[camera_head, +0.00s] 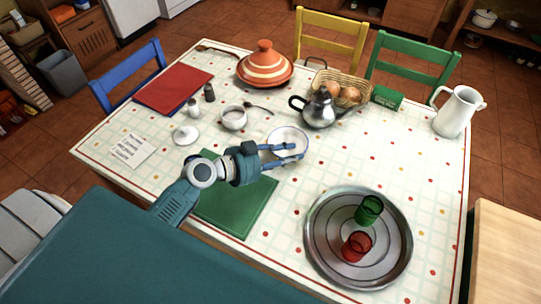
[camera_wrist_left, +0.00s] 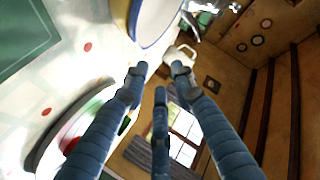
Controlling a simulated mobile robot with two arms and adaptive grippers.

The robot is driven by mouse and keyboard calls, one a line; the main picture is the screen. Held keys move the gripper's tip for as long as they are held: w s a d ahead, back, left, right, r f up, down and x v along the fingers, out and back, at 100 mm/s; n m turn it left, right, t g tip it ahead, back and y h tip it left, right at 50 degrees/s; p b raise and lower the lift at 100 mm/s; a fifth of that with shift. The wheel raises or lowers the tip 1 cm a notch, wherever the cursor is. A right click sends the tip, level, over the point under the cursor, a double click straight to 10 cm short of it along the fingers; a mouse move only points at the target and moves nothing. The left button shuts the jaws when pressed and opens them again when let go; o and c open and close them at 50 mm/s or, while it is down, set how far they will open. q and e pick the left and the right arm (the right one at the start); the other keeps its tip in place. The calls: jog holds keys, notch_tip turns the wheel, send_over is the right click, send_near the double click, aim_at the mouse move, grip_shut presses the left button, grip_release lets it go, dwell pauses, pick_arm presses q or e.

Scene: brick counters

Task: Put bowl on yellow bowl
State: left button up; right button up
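A white bowl with a blue rim (camera_head: 289,136) stands on the table, just beyond the green mat. In the left wrist view its rim (camera_wrist_left: 158,38) shows at the top, close to the fingertips. My left gripper (camera_head: 290,152) is at the bowl's near side, its fingers apart and partly covering the bowl. The fingers (camera_wrist_left: 160,78) also look spread in the left wrist view, with nothing clearly held; whether they touch the rim I cannot tell. I cannot make out a clearly yellow bowl. A bluish edge shows beside my left wrist, mostly hidden. My right gripper is not in view.
A green mat (camera_head: 240,205) lies under my left arm. A round metal tray (camera_head: 322,258) holds a green cup (camera_head: 369,210) and a red cup (camera_head: 356,246). Behind stand a metal teapot (camera_head: 319,108), a sugar bowl (camera_head: 233,119) and a striped tagine (camera_head: 264,68).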

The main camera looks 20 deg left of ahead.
pick_arm(q)
jog(key=b+v, duration=0.3)
jog(key=v, duration=0.9)
jog(key=shift+r+b, duration=0.35)
jog(key=shift+b, duration=0.05)
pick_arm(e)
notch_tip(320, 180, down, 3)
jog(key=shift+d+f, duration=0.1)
pick_arm(q)
jog(key=shift+s, duration=0.1)
